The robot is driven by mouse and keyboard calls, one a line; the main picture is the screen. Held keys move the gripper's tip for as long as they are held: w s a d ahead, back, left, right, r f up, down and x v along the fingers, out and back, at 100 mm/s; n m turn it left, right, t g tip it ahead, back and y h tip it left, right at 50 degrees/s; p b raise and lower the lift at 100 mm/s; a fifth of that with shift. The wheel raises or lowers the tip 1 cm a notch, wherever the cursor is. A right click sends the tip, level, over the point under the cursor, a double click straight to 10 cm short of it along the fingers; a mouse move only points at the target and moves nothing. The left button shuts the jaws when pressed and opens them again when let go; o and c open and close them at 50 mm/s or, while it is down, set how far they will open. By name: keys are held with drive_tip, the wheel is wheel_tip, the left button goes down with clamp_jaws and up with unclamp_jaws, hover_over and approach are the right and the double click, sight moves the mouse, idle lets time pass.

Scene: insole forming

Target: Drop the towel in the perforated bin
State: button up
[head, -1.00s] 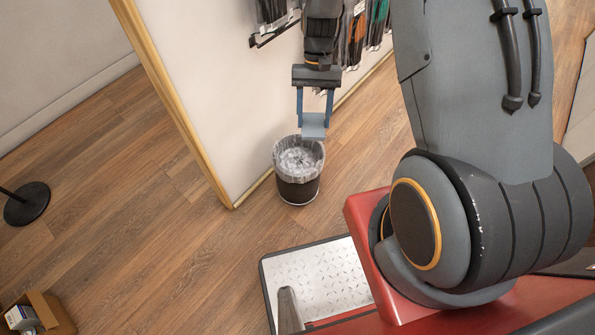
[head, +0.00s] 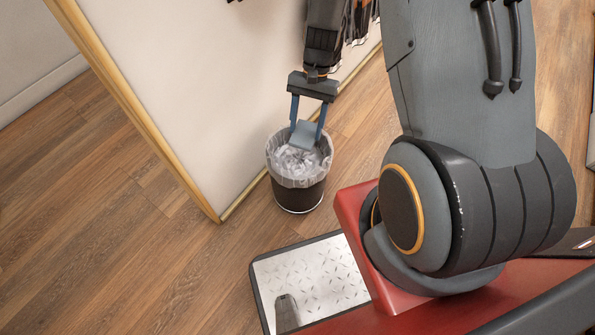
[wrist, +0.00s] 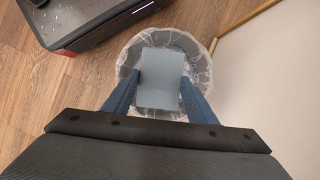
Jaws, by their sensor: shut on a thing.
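The towel (head: 304,134) is a small grey-blue folded rectangle. My gripper (head: 307,130) is shut on it, with one blue finger on each side. The towel also shows in the wrist view (wrist: 162,80) between the fingers of my gripper (wrist: 160,88). The bin (head: 298,194) is dark, with a clear liner over its rim and crumpled pale contents inside. In the head view the towel overlaps the back of the bin's opening. In the wrist view the bin's liner (wrist: 206,60) surrounds the towel on most sides. The exact height of the towel above the contents is hard to tell.
A pale wall panel (head: 185,90) with a wooden edge stands right beside the bin. My red base is at the lower right. Hanging items (head: 360,20) are on the wall behind my arm. The wood floor (head: 130,240) left of the bin is clear.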

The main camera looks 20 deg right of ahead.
sight(308, 124)
drive_tip(key=shift+w+f+b, duration=0.3)
drive_tip(key=shift+f+b, duration=0.1)
drive_tip(key=shift+f, duration=0.35)
wheel_tip(308, 124, down, 6)
drive_tip(key=b, duration=0.5)
drive_tip(key=shift+r, duration=0.15)
drive_tip(key=o, duration=1.1)
drive_tip(key=shift+p+v, duration=0.95)
drive_tip(key=shift+v, duration=2.95)
